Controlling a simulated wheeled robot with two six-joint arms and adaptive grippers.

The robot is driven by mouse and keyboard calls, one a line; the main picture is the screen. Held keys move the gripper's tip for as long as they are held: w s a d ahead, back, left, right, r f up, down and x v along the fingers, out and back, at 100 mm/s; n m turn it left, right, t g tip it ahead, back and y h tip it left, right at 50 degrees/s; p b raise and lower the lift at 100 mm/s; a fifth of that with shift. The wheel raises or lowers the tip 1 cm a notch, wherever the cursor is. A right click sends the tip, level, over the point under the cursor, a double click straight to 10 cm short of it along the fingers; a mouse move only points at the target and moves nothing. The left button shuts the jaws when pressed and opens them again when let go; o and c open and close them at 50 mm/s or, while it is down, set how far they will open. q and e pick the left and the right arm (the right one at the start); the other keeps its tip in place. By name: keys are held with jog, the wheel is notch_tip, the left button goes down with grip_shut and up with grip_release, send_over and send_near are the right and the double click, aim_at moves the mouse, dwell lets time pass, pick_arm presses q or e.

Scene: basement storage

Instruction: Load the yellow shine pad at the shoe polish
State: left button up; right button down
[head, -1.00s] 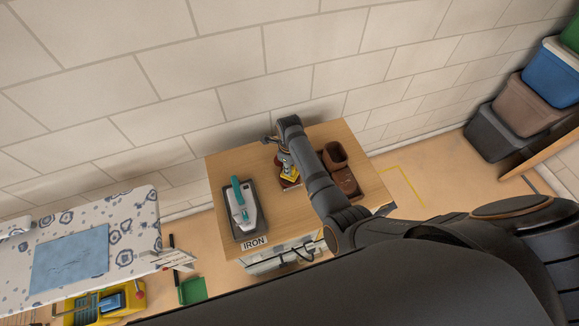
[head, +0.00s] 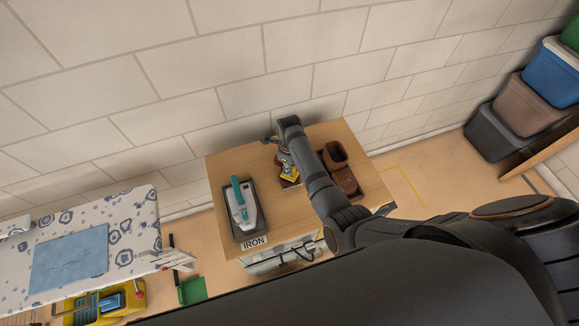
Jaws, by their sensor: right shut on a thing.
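The yellow shine pad (head: 289,177) shows small at the fingers of my right gripper (head: 286,166), on the wooden cabinet top. My right gripper is shut on the pad. A dark red-brown thing (head: 287,185), perhaps the shoe polish, lies right at the pad. I cannot tell whether the pad touches it. The right arm crosses the cabinet top and hides part of this spot. My left gripper is not in view.
A teal and white iron (head: 242,203) stands on a dark tray at the cabinet's left, above an IRON label. A brown boot (head: 335,155) stands right of my arm. An ironing board (head: 130,222) is at left. Stacked bins (head: 522,102) stand far right.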

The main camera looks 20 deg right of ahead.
jog(key=shift+f, duration=0.35)
dwell(1.6)
notch_tip(320, 180, up, 5)
jog(key=p, duration=0.5)
jog(key=shift+r+p, duration=0.15)
jog(key=shift+p, duration=0.25)
jog(key=shift+r, duration=0.85)
jog(key=shift+f, duration=0.1)
